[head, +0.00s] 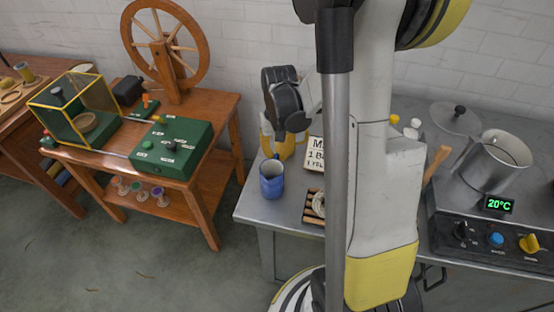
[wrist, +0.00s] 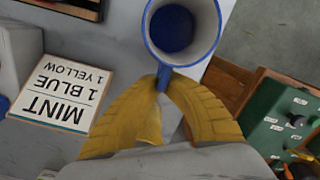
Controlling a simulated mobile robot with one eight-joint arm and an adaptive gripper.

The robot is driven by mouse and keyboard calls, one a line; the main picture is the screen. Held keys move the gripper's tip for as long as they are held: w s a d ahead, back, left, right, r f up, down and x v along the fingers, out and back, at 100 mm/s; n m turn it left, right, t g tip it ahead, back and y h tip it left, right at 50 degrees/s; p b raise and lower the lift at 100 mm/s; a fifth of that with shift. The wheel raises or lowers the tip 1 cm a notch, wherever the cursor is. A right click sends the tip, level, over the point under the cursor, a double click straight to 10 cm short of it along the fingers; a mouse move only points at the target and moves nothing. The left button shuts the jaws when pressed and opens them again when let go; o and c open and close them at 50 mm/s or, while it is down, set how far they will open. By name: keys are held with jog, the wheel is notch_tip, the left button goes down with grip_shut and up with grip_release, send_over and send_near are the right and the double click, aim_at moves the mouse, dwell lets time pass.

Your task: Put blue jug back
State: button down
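The blue jug (head: 271,182) is upright near the left end of the grey metal bench. In the wrist view the jug (wrist: 205,55) shows from above, with a pale inner wall and dark blue at the bottom. My gripper (head: 277,157) is just behind it in the head view. In the wrist view the yellow fingers of my gripper (wrist: 163,82) come together on the jug's handle. I cannot tell whether the jug's base touches the bench. A yellow patch (wrist: 150,125) shows between the fingers; I cannot tell what it is.
A recipe card (head: 315,154) reading MINT, 1 BLUE, 1 YELLOW stands behind the jug, and a wooden rack (head: 313,208) is to its right. A steel pot (head: 487,165) sits on a heater reading 20°C. A wooden table (head: 215,119) with green boxes stands left across a floor gap.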

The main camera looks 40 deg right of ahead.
jog(key=shift+r, duration=0.1)
jog(key=c, duration=1.6)
grip_release()
notch_tip(320, 180, up, 12)
jog(key=p, duration=0.5)
jog(key=s+a+r+n+t, duration=0.1)
jog(key=s+a+r+t, duration=0.1)
jog(key=a, duration=0.3)
jog(key=s+a+r+n+t, duration=0.2)
jog(key=s+a+r+t, duration=0.1)
jog(key=a, duration=0.3)
jog(key=s+a+r+n+t, duration=0.1)
jog(key=s+a+r+t, duration=0.1)
jog(key=a, duration=0.4)
jog(key=shift+s+r+n, duration=0.2)
jog(key=shift+s+r, duration=0.1)
jog(key=shift+r, duration=0.4)
jog(key=shift+s+r+n, duration=0.2)
jog(key=shift+s+r, duration=0.1)
jog(key=shift+r, duration=0.4)
